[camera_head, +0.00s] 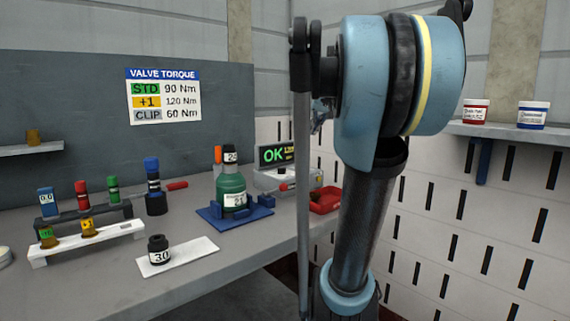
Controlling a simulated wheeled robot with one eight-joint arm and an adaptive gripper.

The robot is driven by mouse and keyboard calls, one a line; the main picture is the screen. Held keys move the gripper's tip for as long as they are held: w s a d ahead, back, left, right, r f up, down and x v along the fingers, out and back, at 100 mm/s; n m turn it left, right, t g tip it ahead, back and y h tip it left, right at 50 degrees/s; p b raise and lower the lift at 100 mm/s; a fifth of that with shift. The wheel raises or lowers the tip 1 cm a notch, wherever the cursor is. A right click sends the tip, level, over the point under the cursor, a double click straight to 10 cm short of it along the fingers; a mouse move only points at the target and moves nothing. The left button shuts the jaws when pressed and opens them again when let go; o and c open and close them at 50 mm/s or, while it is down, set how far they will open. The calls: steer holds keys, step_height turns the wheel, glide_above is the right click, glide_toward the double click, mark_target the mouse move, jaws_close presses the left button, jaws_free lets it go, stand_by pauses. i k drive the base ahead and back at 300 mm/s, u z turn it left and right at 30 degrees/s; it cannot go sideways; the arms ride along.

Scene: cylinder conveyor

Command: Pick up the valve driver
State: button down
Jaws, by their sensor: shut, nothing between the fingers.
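No label marks which item is the valve driver. A blue-and-black upright tool (153,185) stands on the bench right of a dark rack, and may be it. The dark rack (100,214) holds a blue item with a display (45,203), a red-topped tool (82,195) and a green-topped tool (113,189). A green cylinder (231,190) with a black valve top stands in a blue fixture (211,219). My gripper's fingers do not show.
A white rack (38,255) with yellow-marked pieces and a black "30" piece (158,250) on a white plate stand at the bench front. A box with a green OK display (277,155) and a red tray (325,200) are at right. A wall shelf (505,133) holds two jars.

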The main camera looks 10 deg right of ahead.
mark_target(151, 165)
steer(key=k, duration=0.95)
